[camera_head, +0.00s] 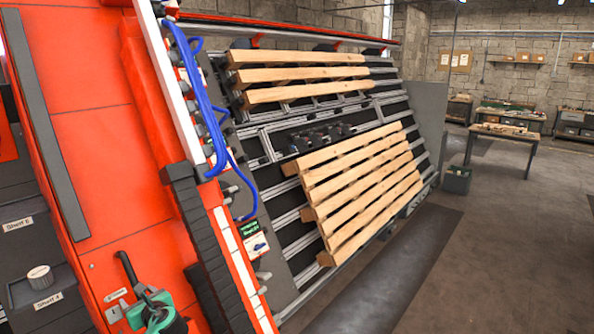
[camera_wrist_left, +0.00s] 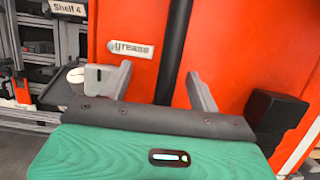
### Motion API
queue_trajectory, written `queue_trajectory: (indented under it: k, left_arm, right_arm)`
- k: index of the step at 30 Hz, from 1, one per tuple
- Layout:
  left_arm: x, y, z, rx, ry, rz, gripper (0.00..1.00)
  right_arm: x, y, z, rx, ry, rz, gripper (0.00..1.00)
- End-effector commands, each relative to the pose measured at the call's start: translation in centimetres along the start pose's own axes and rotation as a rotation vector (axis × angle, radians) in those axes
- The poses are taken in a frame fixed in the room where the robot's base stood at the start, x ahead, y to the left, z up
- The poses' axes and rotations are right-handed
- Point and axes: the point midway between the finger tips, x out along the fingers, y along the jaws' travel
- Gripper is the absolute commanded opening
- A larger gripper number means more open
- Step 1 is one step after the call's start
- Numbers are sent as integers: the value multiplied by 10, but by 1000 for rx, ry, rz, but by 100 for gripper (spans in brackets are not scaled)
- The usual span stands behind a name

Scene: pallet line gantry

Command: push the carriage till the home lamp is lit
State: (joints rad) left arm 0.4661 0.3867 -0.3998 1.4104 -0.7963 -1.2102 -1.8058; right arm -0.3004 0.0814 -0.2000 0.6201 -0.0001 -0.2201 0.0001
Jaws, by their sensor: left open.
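The large orange panelled body (camera_head: 110,150), which I take for the carriage, fills the left of the head view; it also shows behind the fingers in the left wrist view (camera_wrist_left: 235,45). My left gripper (camera_head: 135,297), with a green body, is at its lower face beside a small "grease" label (camera_head: 117,295). In the left wrist view its two grey fingers (camera_wrist_left: 162,85) are open, with an upright black bar (camera_wrist_left: 175,45) showing between them. I cannot tell whether they touch it. No home lamp can be made out. My right gripper is not in view.
A sloped rack (camera_head: 290,215) with wooden slat pallets (camera_head: 355,185) stands right of the orange body. Blue hoses (camera_head: 205,105) hang along its edge. Floor (camera_head: 480,250) at right is open, with workbenches (camera_head: 505,130) behind.

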Motion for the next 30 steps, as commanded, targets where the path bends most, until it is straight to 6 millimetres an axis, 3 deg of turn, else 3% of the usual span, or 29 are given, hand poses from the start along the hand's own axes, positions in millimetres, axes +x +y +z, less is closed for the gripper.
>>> queue_trajectory:
  k: [11,18,30]
  left_arm:
    - [-4,0,3,0,0,-1,62]
    - [-26,0,13,0,1,-2,62]
    - [-64,-1,19,-1,0,-2,62]
  right_arm:
    - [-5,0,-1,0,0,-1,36]
    - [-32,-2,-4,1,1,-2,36]
    - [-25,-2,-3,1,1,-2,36]
